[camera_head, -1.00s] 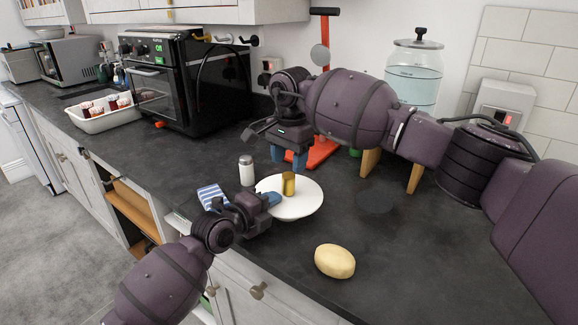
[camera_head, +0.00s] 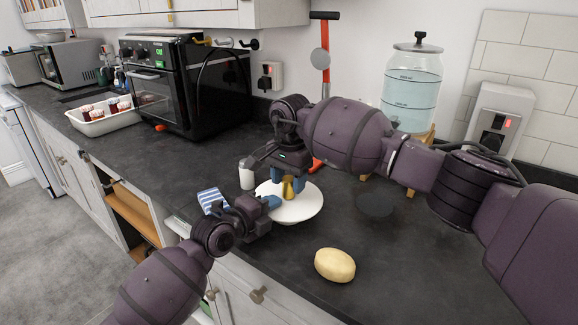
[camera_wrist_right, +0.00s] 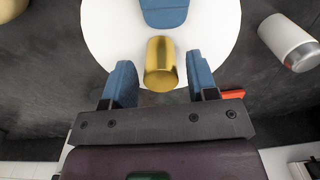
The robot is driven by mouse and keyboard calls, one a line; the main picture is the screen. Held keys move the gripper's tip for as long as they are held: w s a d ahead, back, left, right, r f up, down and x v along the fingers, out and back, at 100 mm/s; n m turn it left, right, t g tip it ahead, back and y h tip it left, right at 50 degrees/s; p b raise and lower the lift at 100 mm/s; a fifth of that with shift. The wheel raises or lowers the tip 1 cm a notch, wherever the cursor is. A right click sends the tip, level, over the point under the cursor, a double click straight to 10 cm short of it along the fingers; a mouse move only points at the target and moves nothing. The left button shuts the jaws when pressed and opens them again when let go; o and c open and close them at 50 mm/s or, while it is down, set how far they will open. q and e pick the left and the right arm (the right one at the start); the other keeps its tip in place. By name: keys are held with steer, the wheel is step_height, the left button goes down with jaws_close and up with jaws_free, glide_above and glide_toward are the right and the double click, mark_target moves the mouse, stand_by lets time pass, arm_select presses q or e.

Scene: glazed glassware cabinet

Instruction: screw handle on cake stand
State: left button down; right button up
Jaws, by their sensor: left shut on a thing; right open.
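The cake stand (camera_head: 305,208) is a round white plate near the counter's front edge. In the right wrist view the handle (camera_wrist_right: 160,63) lies between the fingertips, with a gap to each finger.
A white shaker (camera_head: 246,176) stands just left of the plate. A striped cloth (camera_head: 210,198) lies near the front edge. A yellow potato-like object (camera_head: 335,265) and a dark disc (camera_head: 375,205) lie to the right. A water dispenser (camera_head: 412,90) and black oven (camera_head: 185,80) stand behind.

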mark_target(288, 203)
arm_select(q)
steer(key=shift+f, duration=0.4)
arm_select(e)
steer(key=shift+f, duration=1.3)
steer(key=c, duration=0.9)
steer(key=shift+m, duration=1.7)
arm_select(q)
steer(key=shift+a, duration=0.1)
arm_select(e)
steer(key=o, duration=1)
